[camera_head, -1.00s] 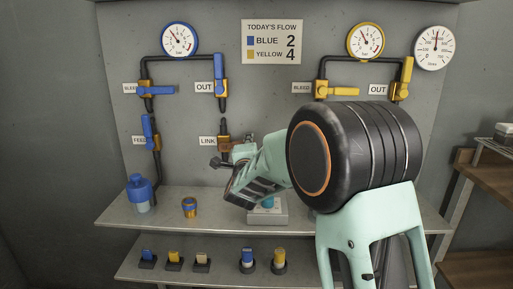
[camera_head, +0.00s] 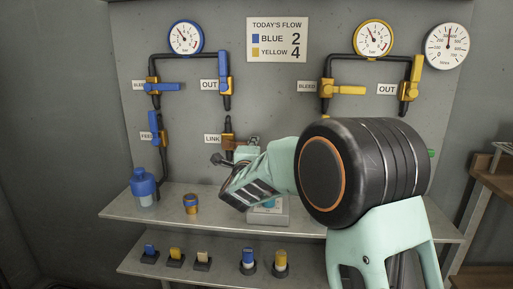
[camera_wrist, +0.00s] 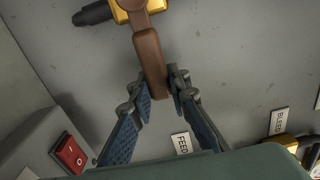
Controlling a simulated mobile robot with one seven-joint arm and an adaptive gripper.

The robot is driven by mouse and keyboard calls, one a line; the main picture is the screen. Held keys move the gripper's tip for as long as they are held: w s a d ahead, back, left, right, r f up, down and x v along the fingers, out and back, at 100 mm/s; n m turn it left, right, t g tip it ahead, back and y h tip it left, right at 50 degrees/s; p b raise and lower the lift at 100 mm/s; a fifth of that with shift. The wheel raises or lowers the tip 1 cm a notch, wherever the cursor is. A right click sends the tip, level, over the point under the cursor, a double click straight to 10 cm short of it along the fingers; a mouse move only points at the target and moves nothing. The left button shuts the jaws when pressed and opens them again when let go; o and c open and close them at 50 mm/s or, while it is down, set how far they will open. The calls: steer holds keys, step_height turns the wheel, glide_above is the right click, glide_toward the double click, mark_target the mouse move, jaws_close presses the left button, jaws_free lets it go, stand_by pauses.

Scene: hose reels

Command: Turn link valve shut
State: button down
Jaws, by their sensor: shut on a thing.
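The link valve (camera_head: 228,143) is on the wall panel beside the LINK label, mostly behind my arm in the head view. In the wrist view its brass body (camera_wrist: 157,6) is at the top edge, with a dark pipe stub to the left. Its brown lever (camera_wrist: 151,60) points down the picture, roughly square to that stub. My gripper (camera_wrist: 159,86) is shut on the free end of the lever, one blue-padded finger on each side. In the head view my gripper is largely hidden by my wrist.
The other valves have blue levers (camera_head: 178,87) on the left and yellow levers (camera_head: 347,90) on the right. A shelf (camera_head: 120,209) below holds a blue bottle (camera_head: 144,187), a banded ring (camera_head: 190,204) and a grey box (camera_head: 270,217). A red switch (camera_wrist: 72,153) is near my fingers.

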steer(key=c, duration=1.8)
jaws_free()
steer(key=shift+s, duration=0.15)
steer(key=s, duration=1.1)
steer(key=shift+s+a, duration=0.25)
steer(key=shift+s, duration=0.15)
